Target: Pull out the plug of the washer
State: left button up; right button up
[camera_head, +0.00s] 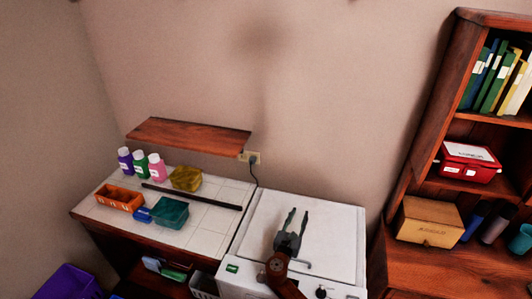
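The dark plug (253,159) sits at a pale wall socket (245,155), low on the back wall, just right of the wooden shelf's end. A dark cord (254,176) hangs from it and runs down behind the white washer (342,230). My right gripper (298,213) is over the washer's top, its two fingers pointing towards the wall. The fingers are spread apart with nothing between them. It is below and to the right of the plug, clearly apart from it. My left gripper is not in view.
A wooden shelf (190,136) sticks out left of the socket. The tiled counter (212,215) holds bottles, an orange basket (120,198), boxes and a dark bar (192,196). A tall bookcase (420,130) stands at right. The wall above the washer is clear.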

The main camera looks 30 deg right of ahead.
aim_at(252, 161)
jog(key=i, duration=0.95)
jog(key=u, duration=0.2)
